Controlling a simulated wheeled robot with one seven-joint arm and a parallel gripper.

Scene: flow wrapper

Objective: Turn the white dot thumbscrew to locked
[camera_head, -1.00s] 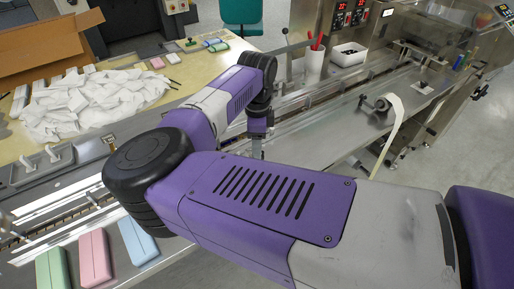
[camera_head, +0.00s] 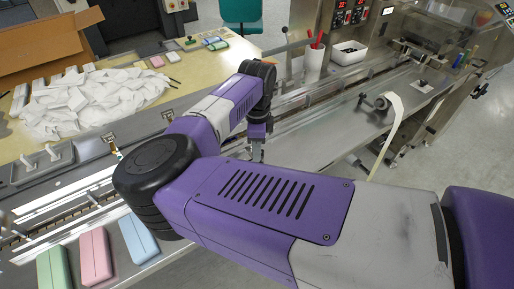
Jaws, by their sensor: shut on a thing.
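My gripper (camera_head: 257,157) points down at the machine's metal bed, near the middle of the view, just above my purple forearm. Its fingers look closed, on something small at the bed that is mostly hidden by the fingers and my arm. It is at the place of a thumbscrew, but no white dot and no lock mark can be made out at this size.
The steel bed and rails (camera_head: 320,125) run to the upper right. A film roll (camera_head: 382,102) with a hanging strip stands right. Coloured packs (camera_head: 95,256) lie lower left.

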